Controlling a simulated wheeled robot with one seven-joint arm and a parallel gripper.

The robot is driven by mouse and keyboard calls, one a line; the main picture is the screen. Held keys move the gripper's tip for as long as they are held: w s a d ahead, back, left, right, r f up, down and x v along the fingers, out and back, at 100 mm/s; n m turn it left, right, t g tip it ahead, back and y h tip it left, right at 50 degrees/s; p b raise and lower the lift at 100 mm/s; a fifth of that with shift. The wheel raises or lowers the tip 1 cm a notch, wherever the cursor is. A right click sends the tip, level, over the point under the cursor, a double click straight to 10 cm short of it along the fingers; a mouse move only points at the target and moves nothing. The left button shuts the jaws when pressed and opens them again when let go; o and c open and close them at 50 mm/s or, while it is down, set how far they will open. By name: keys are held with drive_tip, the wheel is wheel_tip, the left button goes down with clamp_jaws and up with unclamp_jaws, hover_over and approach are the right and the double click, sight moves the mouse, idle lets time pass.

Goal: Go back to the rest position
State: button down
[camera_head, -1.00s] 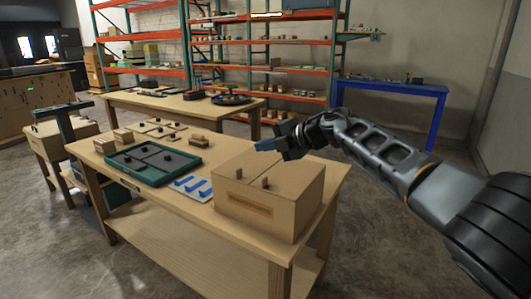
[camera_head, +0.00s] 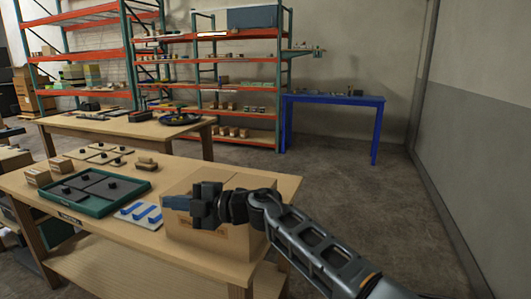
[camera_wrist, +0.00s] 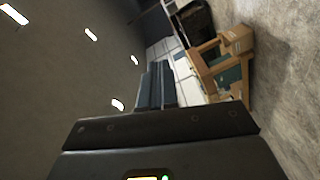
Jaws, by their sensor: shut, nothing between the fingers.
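My gripper (camera_head: 178,204) shows in the head view in front of the wooden box (camera_head: 225,245) at the right end of the near table, covering part of the box. The fingers point left and look shut, with nothing held. My arm reaches in from the lower right. In the wrist view the closed fingers (camera_wrist: 160,85) show in the middle, pointing away into the room and clear of any object.
The near wooden table (camera_head: 110,265) holds a green tray (camera_head: 75,205) and a white plate with blue bars (camera_head: 142,213). A second table (camera_head: 75,128) and shelves (camera_head: 235,85) stand behind. A blue table (camera_head: 335,99) stands at the back right. The floor at right is clear.

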drive_tip(key=s+d+f+m+t+y, duration=0.3)
drive_tip(key=s+f+m+t, duration=0.4)
drive_tip(key=s, duration=0.6)
drive_tip(key=s+d+f+m+t+h, duration=0.4)
drive_tip(key=s+d+m+h, duration=0.1)
drive_tip(key=s+d+m, duration=0.3)
drive_tip(key=s+d+f+m+t+h, duration=0.4)
drive_tip(key=s+d+m+h, duration=0.1)
drive_tip(key=s+d+m, duration=0.3)
drive_tip(key=s+d+r+m+g+h, duration=0.1)
drive_tip(key=s+d+r+m+h, duration=0.1)
drive_tip(key=s+d, duration=0.5)
drive_tip(key=s+d+r+m+g+h, duration=0.1)
drive_tip(key=s+d+h, duration=0.3)
drive_tip(key=s+d, duration=0.4)
drive_tip(key=s+d+r+m+g+h, duration=0.1)
drive_tip(key=s+d+m+h, duration=0.3)
drive_tip(key=s+d, duration=0.4)
drive_tip(key=s+r, duration=0.1)
drive_tip(key=s, duration=0.2)
drive_tip(key=shift+d+r+g, duration=0.15)
drive_tip(key=shift+r+g, duration=0.15)
drive_tip(key=shift+r, duration=0.05)
